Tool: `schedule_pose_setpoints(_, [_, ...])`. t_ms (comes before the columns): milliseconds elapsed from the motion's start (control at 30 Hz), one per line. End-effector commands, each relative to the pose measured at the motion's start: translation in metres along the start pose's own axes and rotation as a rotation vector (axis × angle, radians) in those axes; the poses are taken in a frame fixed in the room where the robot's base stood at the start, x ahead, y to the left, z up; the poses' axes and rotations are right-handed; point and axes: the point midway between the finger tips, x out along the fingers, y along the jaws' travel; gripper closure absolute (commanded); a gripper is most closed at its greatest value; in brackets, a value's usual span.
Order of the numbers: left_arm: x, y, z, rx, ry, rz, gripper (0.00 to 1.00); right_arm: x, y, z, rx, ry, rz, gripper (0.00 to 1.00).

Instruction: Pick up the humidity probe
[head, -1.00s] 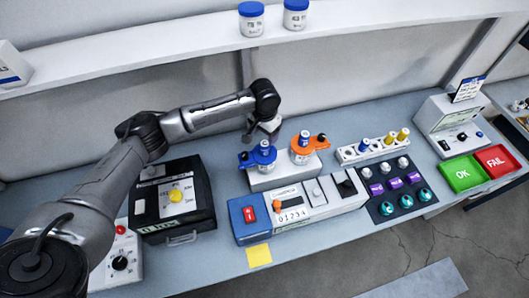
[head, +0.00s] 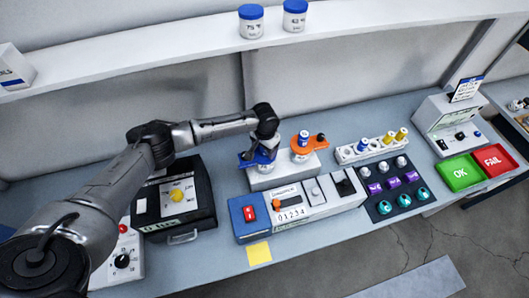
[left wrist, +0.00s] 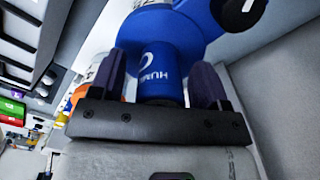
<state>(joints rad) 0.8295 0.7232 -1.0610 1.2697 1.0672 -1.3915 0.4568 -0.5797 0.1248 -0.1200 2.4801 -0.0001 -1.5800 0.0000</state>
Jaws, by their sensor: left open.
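The humidity probe (left wrist: 160,82) is blue with white lettering that reads in part "HUMI". It stands between the two dark fingers of my left gripper (left wrist: 161,70) in the left wrist view. In the head view my left gripper (head: 264,148) is over the blue holder (head: 246,161) on the white block (head: 285,176) and hides most of the probe. My right gripper is in neither view.
An orange holder (head: 316,143) with another probe (head: 303,139) sits close on the right. A grey instrument with a blue end (head: 239,227) stands in front. A black case (head: 158,208) is on the left. A white rack (head: 348,155) and green tray (head: 459,172) lie farther right.

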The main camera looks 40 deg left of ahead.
Motion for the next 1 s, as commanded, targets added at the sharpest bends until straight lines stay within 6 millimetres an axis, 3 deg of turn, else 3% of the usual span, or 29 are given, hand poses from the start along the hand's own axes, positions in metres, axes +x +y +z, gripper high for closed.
schedule_pose_setpoints(133, [0.0001, 0.0002, 0.0, 0.0, 0.0, 0.0, 0.31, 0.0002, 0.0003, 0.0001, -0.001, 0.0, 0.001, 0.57])
schedule_pose_setpoints(700, [-0.0003, 0.0002, 0.0, 0.0, 0.0, 0.0, 0.85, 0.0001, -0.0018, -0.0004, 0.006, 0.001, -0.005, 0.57])
schedule_pose_setpoints(1000, [-0.0022, 0.0002, -0.0003, 0.001, 0.001, 0.001, 0.86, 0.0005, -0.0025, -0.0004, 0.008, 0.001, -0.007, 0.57])
